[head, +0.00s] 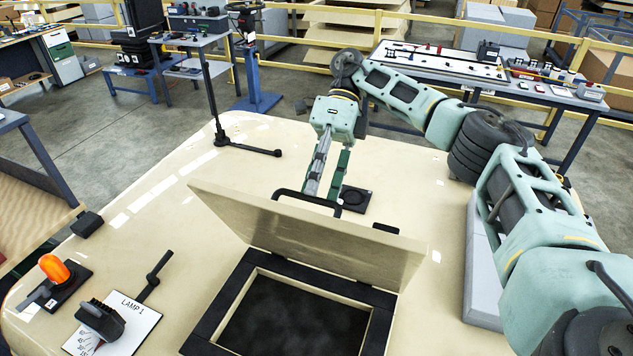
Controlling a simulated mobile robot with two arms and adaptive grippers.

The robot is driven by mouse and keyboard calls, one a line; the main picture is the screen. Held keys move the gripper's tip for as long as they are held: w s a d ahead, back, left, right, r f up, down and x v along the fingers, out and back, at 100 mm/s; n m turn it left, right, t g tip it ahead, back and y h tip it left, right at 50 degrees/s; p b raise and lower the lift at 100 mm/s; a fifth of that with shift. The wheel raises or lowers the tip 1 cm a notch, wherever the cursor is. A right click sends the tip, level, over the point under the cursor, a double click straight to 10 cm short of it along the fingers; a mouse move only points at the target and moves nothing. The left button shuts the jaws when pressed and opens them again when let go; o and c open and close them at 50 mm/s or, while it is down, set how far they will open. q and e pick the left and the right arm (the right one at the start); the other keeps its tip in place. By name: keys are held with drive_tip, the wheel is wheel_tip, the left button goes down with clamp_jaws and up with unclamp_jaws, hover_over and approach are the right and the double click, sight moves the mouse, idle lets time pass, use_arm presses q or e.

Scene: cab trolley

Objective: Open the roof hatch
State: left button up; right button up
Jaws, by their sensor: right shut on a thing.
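The beige roof hatch lid (318,240) stands raised at a steep tilt, with its inner face toward me. Below it is the hatch opening (290,325), dark inside, with a black and beige frame (222,300). A black bar handle (292,194) shows above the lid's upper edge, on the far side. My right gripper (325,196) reaches down behind the lid and is shut on the handle. The fingertips are partly hidden by the lid. My left gripper is not in view.
The beige roof carries an orange beacon (55,270), a black knob on a LAMP 1 plate (112,325), a black rod on a stand (220,140) and a grey block (482,270). Workbenches and yellow railings stand behind.

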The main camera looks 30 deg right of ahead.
drive_tip(key=shift+f, duration=0.1)
wheel_tip(320, 180, up, 10)
idle(0.9)
idle(0.5)
